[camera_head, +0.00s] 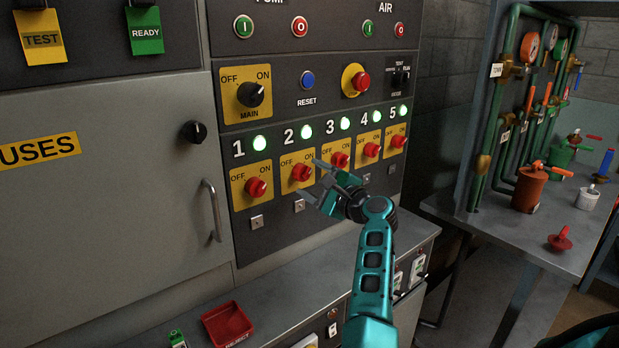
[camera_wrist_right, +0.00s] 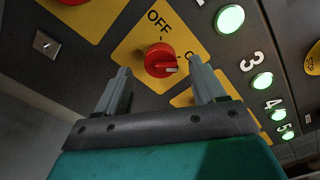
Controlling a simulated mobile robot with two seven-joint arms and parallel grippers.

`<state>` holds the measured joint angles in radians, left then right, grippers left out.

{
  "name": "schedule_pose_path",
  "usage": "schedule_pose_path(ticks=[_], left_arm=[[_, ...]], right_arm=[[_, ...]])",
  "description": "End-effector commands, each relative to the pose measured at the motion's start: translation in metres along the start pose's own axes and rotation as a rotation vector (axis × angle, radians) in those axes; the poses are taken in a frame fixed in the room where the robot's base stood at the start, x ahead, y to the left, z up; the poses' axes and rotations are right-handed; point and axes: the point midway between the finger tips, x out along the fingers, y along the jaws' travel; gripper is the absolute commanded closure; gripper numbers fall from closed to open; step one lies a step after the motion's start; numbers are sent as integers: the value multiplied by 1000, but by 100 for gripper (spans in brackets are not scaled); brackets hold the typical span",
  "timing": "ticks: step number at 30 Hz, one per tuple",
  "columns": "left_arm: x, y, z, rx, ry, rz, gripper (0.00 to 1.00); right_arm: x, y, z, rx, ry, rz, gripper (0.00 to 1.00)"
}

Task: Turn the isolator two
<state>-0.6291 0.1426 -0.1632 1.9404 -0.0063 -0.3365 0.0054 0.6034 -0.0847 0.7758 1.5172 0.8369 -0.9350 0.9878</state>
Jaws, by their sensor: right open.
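Isolator two is a red rotary knob (camera_head: 301,173) on a yellow plate marked OFF and ON, under the number 2 on the dark panel. A green lamp (camera_head: 306,131) above it is lit. My right gripper (camera_head: 308,178) is open in front of this knob, its fingers reaching toward the panel. In the right wrist view the red knob (camera_wrist_right: 160,60) sits between the two fingertips, with space on both sides. The white mark on the knob faces the ON side. I cannot tell how far the fingertips are from the panel. My left gripper is not in view.
Similar red knobs one (camera_head: 256,188), three (camera_head: 340,160), four (camera_head: 371,150) and five stand close on either side, with lit green lamps. A black MAIN switch (camera_head: 251,94) is above. A red reject tray (camera_head: 227,325) lies on the ledge below. A pipe bench stands at right.

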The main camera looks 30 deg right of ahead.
Motion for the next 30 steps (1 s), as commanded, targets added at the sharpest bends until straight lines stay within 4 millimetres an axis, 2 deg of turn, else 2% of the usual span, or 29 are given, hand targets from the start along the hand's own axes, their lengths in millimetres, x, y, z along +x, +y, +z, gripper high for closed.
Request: schedule_pose_path(ticks=[6, 16, 30], left_arm=[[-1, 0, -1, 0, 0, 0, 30], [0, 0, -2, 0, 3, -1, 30], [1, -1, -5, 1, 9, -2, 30]], right_arm=[[16, 0, 0, 0, 1, 0, 31], [18, 0, 0, -1, 1, 0, 31], [18, 0, 0, -1, 1, 1, 75]])
